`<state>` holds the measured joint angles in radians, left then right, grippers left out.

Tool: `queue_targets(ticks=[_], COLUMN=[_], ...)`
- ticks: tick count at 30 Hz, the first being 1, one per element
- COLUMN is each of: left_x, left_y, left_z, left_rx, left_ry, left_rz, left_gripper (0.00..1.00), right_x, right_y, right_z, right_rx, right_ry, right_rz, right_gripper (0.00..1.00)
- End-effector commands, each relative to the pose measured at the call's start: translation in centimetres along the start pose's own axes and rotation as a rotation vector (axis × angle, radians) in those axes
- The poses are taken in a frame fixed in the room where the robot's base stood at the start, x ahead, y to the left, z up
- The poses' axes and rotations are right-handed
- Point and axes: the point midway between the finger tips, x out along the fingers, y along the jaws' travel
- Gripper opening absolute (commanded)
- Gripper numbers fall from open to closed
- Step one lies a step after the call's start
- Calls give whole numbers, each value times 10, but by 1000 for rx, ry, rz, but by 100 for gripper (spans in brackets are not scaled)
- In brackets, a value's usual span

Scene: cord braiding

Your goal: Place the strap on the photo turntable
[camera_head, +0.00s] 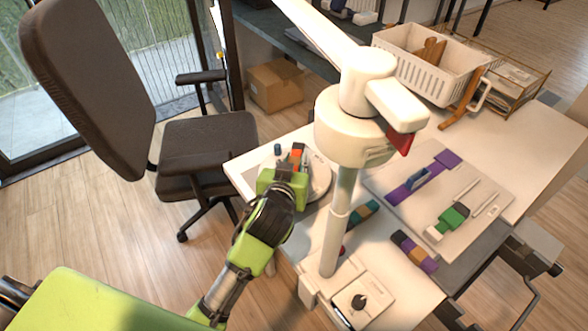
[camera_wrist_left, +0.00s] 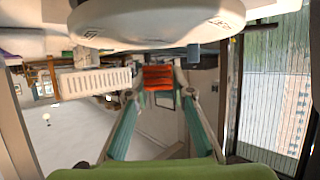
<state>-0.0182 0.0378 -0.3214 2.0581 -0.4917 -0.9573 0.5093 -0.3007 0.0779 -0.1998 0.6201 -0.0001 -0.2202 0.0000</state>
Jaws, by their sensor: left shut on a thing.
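My left gripper (camera_head: 296,162) is shut on an orange-red strap (camera_head: 297,153), a short folded or rolled piece. The strap (camera_wrist_left: 158,77) also shows between the fingertips in the left wrist view. The gripper is over the left part of the white round photo turntable (camera_head: 321,178) at the table's left end. The turntable's rim (camera_wrist_left: 215,22) fills the top of the wrist view, which appears upside down. I cannot tell whether the strap touches the turntable. My right gripper is not in view.
A white column device (camera_head: 345,140) with an overhanging arm stands right beside the turntable. A small blue cylinder (camera_head: 277,149) is at its left. A pale board (camera_head: 400,212) holds a purple strap (camera_head: 440,167). A white basket (camera_head: 425,62) stands behind; a dark chair (camera_head: 210,140) is left.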

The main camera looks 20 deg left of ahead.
Motion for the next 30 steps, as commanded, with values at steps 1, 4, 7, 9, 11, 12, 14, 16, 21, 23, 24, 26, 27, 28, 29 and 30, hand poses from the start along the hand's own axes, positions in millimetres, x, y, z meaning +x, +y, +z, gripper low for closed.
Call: queue_targets(ticks=[1, 4, 7, 9, 11, 12, 14, 16, 21, 23, 24, 26, 27, 28, 29, 30], left_x=[3, 9, 11, 11, 11, 11, 11, 12, 11, 11, 11, 11, 11, 11, 10, 8], left_y=[0, 0, 0, 0, 0, 0, 0, 0, 0, 0, 0, 0, 0, 0, 0, 0], left_z=[9, 23, 28, 27, 27, 27, 28, 29, 29, 29, 29, 28, 28, 27, 26, 27], left_rx=[3, 3, 1, 1, 1, 1, 1, 1, 1, 1, 1, 1, 1, 1, 1, 0], left_ry=[-5, -5, -1, -1, -1, -1, -1, -2, -2, -2, -2, -2, -2, -1, -1, -2], left_rz=[-1, -1, 0, 0, 0, 0, 0, 0, 0, 0, 0, 0, 0, 0, 0, 1], left_gripper=[0, 0, 0, 0, 0, 0, 0, 27, 38, 38, 38, 38, 38, 38, 38, 38], right_x=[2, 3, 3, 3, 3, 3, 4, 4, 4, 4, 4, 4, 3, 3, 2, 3], right_y=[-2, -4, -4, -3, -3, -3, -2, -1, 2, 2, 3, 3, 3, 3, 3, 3], right_z=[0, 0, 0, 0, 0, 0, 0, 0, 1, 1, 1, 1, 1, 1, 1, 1], right_rx=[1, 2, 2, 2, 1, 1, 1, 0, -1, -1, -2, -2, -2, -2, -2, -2], right_ry=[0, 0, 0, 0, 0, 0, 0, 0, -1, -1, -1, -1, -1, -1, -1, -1], right_rz=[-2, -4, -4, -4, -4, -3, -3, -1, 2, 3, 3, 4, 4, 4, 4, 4], right_gripper=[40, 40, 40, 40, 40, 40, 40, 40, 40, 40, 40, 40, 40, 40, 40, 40])
